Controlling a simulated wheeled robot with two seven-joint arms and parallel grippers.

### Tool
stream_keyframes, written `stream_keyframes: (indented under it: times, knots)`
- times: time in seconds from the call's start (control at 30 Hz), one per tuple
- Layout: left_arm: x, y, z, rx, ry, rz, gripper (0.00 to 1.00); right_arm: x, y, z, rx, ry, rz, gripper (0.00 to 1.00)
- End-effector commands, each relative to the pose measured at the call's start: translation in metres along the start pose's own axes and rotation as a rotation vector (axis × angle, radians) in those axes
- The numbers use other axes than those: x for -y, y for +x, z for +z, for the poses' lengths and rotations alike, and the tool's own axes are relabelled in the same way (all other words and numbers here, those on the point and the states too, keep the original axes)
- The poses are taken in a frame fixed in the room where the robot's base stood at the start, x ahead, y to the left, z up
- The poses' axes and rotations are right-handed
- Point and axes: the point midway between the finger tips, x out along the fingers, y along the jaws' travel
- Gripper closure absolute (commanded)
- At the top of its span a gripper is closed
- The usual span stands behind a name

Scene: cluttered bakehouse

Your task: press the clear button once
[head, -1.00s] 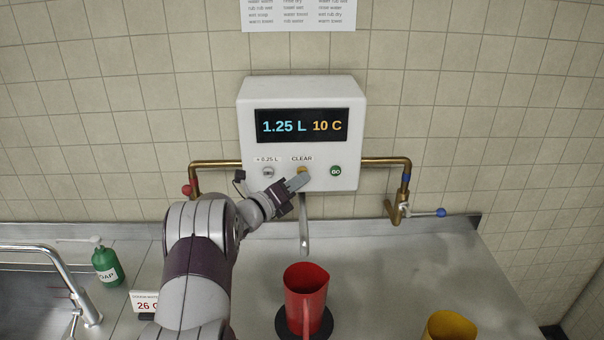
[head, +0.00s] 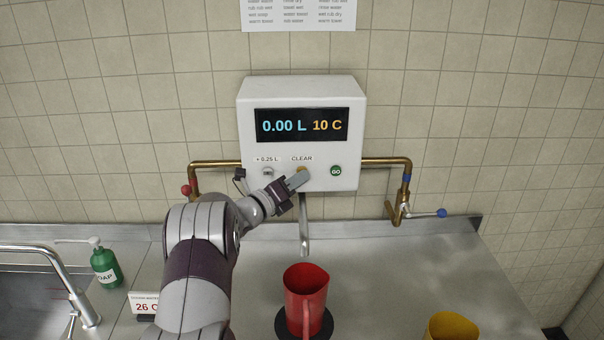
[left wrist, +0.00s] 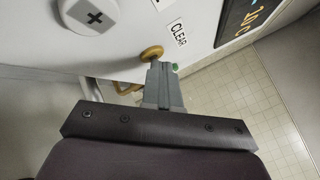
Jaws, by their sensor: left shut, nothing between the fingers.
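The white dispenser box (head: 256,92) is on the tiled wall, and its display (head: 302,126) reads 0.00 L and 10 C. The yellow clear button (head: 301,168) sits under the CLEAR label, mostly hidden behind my fingers. My left gripper (head: 299,180) is shut and empty, with its fingertips at the clear button. In the left wrist view the clear button (left wrist: 151,53) is right at the tips of my shut fingers (left wrist: 160,68); they look to be touching it. My right gripper is not in view.
The +0.25 L button (head: 268,172) is left of my fingers and the green GO button (head: 336,171) right. A red jug (head: 305,285) stands below the spout (head: 304,238). A yellow jug (head: 452,326), soap bottle (head: 105,267) and brass pipes (head: 380,163) are nearby.

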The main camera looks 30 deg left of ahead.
Motion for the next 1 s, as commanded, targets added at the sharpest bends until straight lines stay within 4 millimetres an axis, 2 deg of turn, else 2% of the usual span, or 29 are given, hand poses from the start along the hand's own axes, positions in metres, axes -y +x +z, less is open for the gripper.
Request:
stream_keyframes:
  times: [0.43,0.8,1.0]
  knots:
    - [0.006,-0.01,-0.008,0.001,0.001,-0.001,1.0,0.0,0.012,0.002,0.0,0.0,0.0,0.57]
    - [0.009,-0.013,-0.009,0.001,0.0,0.0,1.0,0.0,0.013,0.002,0.0,0.0,0.0,0.57]
    - [0.017,-0.025,-0.019,0.001,0.001,-0.001,1.0,0.0,0.024,0.003,0.0,0.0,0.0,0.57]
